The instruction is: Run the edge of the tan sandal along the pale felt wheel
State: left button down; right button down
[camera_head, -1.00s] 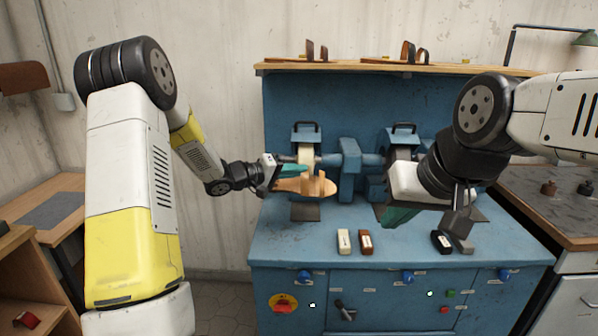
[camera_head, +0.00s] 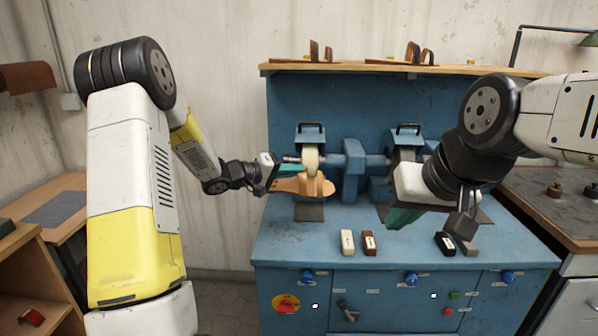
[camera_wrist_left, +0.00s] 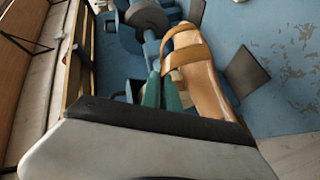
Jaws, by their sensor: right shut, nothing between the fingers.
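The tan sandal (camera_head: 318,188), with its broad straps, is held in the air at the left end of the blue machine. My left gripper (camera_head: 290,171) has teal fingers closed at the sandal's side; they also show in the left wrist view (camera_wrist_left: 162,93) beside the sandal (camera_wrist_left: 203,82). The pale felt wheel (camera_head: 310,157) is just above and behind the sandal in the head view. I cannot tell whether the edge touches the wheel. My right gripper (camera_head: 400,218) is shut and empty, in front of the machine's right side.
A wooden shelf (camera_head: 380,69) with sandals runs above.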

pick_arm(q)
jog(key=shift+w+a, duration=0.1)
jog(key=shift+a, duration=0.25)
jog(key=shift+a, duration=0.5)
jog(key=shift+a, duration=0.1)
dwell(1.2)
jog(key=shift+a, duration=0.1)
jog(key=shift+a+r, duration=0.1)
jog(key=shift+a, duration=0.65)
jog(key=shift+a, duration=0.2)
dwell(0.7)
jog(key=shift+w+a, duration=0.1)
jog(key=shift+a, duration=0.55)
